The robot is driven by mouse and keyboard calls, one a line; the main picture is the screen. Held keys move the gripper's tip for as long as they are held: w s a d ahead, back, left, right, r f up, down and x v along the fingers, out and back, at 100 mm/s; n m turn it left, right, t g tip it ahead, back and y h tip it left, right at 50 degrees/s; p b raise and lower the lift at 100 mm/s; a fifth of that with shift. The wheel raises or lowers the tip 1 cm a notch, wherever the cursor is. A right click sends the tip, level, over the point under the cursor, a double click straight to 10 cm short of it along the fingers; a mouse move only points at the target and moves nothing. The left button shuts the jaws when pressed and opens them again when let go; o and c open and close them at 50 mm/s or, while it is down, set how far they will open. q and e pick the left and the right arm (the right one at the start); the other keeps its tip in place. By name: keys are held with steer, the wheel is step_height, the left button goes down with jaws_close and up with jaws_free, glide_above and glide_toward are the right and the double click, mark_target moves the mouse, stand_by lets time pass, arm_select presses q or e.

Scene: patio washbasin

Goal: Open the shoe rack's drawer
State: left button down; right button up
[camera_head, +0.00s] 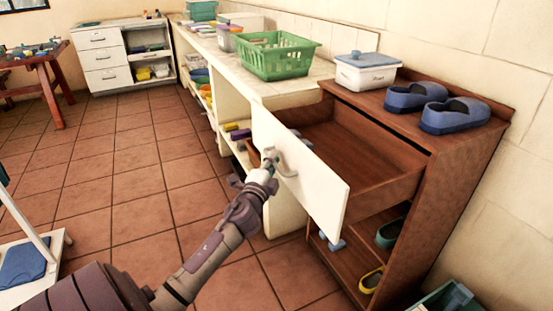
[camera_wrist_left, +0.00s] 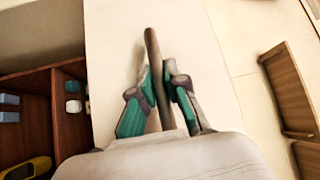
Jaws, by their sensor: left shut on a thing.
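The brown wooden shoe rack (camera_head: 465,165) stands against the right wall. Its upper drawer (camera_head: 345,155) is pulled well out, with a white front panel (camera_head: 325,190) and a bare wooden inside as far as I can see. My left gripper (camera_head: 269,160) is at the outside of this panel, shut on the drawer's handle (camera_head: 287,167). In the left wrist view, the fingers (camera_wrist_left: 158,85) close around the handle bar (camera_wrist_left: 152,50) in front of the pale panel (camera_wrist_left: 205,60). My right gripper is not in view.
Blue clogs (camera_head: 452,115) and a white lidded box (camera_head: 366,72) stand on the rack. Yellow (camera_head: 371,280) and green shoes (camera_head: 390,234) sit on lower shelves. A counter with a green basket (camera_head: 274,57) adjoins it. Tiled floor (camera_head: 130,180) lies clear left of the drawer.

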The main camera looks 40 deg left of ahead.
arm_select(q)
steer(key=shift+s, duration=0.1)
stand_by(0.3)
steer(key=c, duration=1.2)
jaws_free()
steer(key=v, duration=1.2)
steer(key=shift+f, duration=0.15)
